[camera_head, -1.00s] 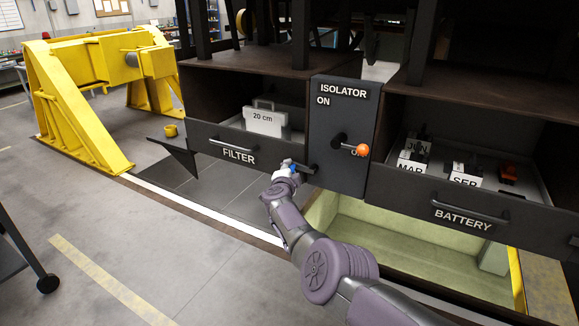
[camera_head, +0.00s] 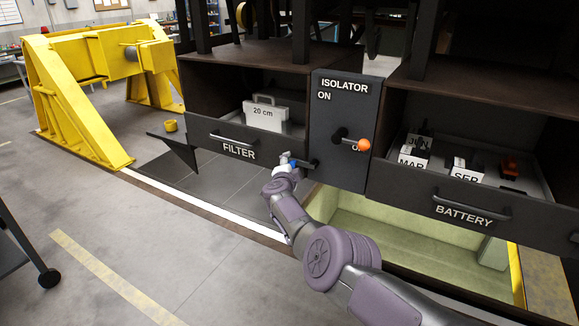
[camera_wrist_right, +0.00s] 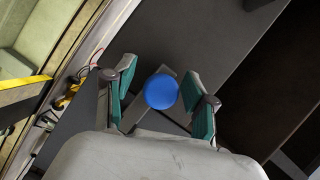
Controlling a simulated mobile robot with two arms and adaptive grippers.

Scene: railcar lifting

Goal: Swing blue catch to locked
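The blue catch shows as a round blue knob (camera_wrist_right: 161,92) in the right wrist view, with a grey bar behind it. In the head view a small blue patch (camera_head: 293,162) shows at my right gripper (camera_head: 288,161), by the lower left edge of the isolator panel (camera_head: 335,175). My right gripper (camera_wrist_right: 160,95) is open. Its two teal-padded fingers stand on either side of the knob, with a gap visible on both sides. Most of the catch is hidden by the gripper in the head view. My left gripper is not in view.
The isolator lever has an orange knob (camera_head: 364,145). The open filter drawer (camera_head: 205,138) is at the left, holding a 20 cm case (camera_head: 266,116). The open battery drawer (camera_head: 420,200) is at the right.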

